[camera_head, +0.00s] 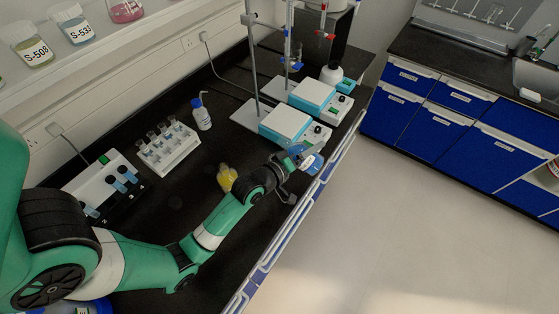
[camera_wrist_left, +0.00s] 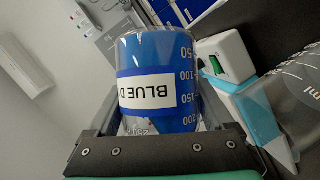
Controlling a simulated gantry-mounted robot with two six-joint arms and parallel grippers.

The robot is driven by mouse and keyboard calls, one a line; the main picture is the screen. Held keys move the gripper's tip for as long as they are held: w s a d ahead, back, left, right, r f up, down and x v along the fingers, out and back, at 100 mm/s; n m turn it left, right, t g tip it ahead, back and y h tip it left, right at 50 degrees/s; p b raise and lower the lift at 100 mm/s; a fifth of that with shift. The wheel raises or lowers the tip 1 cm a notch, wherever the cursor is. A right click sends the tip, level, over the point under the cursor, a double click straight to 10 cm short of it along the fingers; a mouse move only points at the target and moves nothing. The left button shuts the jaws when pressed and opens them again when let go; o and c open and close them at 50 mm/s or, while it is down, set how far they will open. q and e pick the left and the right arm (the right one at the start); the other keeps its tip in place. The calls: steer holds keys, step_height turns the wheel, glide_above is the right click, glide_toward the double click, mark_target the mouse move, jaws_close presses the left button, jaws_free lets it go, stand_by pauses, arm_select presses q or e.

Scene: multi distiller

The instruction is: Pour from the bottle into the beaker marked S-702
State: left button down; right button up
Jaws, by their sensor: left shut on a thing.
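My left gripper (camera_head: 296,168) is at the front edge of the black bench. In the left wrist view the gripper (camera_wrist_left: 165,145) is shut on a bottle (camera_wrist_left: 160,70) with blue liquid and a white label starting "BLUE D". The label and volume marks appear upside down in that view. In the head view the bottle (camera_head: 310,161) is small and partly hidden by the gripper. A clear vessel (camera_wrist_left: 298,75) with ml marks shows at the right of the wrist view. I cannot read S-702 on any beaker. My right gripper is out of view.
Two hotplates (camera_head: 287,127) (camera_head: 314,96) with stands are just behind the gripper. A tube rack (camera_head: 168,147), a wash bottle (camera_head: 201,114) and a yellow object (camera_head: 227,177) stand on the bench. Beakers S-508 (camera_head: 35,48) and S-531 (camera_head: 76,29) are on the shelf.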

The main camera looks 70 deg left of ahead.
arm_select(q)
steer(key=shift+w+d+n+t+b, duration=0.2)
steer(key=shift+n+t+b, duration=0.5)
steer(key=shift+b, duration=1.35)
stand_by(1.4)
steer(key=shift+w+d+f+n+t+b, duration=0.15)
steer(key=shift+f+n+t+b, duration=0.15)
steer(key=shift+f+n+b, duration=0.7)
stand_by(1.5)
steer(key=shift+r+b, duration=0.2)
steer(key=shift+b, duration=0.3)
stand_by(1.5)
